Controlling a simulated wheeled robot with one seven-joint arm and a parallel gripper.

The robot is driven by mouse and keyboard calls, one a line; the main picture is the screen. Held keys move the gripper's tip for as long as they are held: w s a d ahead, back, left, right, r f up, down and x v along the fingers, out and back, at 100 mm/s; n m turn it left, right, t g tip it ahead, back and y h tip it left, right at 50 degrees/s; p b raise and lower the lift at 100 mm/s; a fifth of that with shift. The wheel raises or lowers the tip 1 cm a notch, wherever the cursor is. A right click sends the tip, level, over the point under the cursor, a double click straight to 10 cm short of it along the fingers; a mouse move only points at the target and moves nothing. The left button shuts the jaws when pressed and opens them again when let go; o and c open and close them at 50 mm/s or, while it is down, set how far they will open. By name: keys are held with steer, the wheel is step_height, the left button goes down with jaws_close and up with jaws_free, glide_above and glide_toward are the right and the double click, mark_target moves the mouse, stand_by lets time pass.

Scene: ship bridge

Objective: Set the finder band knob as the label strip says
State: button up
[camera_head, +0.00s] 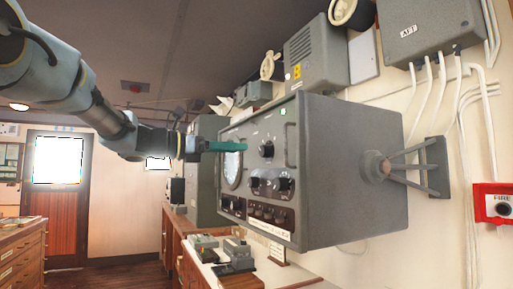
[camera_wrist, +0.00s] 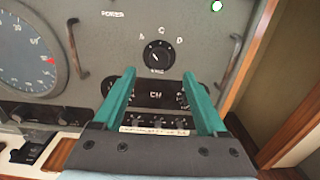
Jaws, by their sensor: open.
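The band knob (camera_wrist: 158,54) is a round black dial on the grey finder panel. The wrist view shows letters around its top, A at left, one like C or G at top, D at right. A pale mark on the knob seems to slant up and left; its exact setting is unclear. The knob also shows in the head view (camera_head: 266,149). A white label strip (camera_wrist: 154,131) lies low on the panel, partly behind my gripper; its writing is too small to read. My gripper (camera_wrist: 158,73), with teal fingers, is open and empty, facing the panel just below the knob.
The grey finder box (camera_head: 350,165) is mounted by the wall. Its panel has a round compass dial (camera_wrist: 30,48), a handle (camera_wrist: 78,47), another handle (camera_wrist: 230,62) and lower knobs beside CH. A counter with small devices (camera_head: 236,252) stands below. A red FIRE box (camera_head: 493,203) is at right.

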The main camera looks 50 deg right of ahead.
mark_target(261, 150)
steer(key=p+x, duration=0.2)
steer(key=x, duration=0.5)
steer(key=shift+d, duration=0.25)
steer(key=shift+c, duration=0.2)
jaws_close()
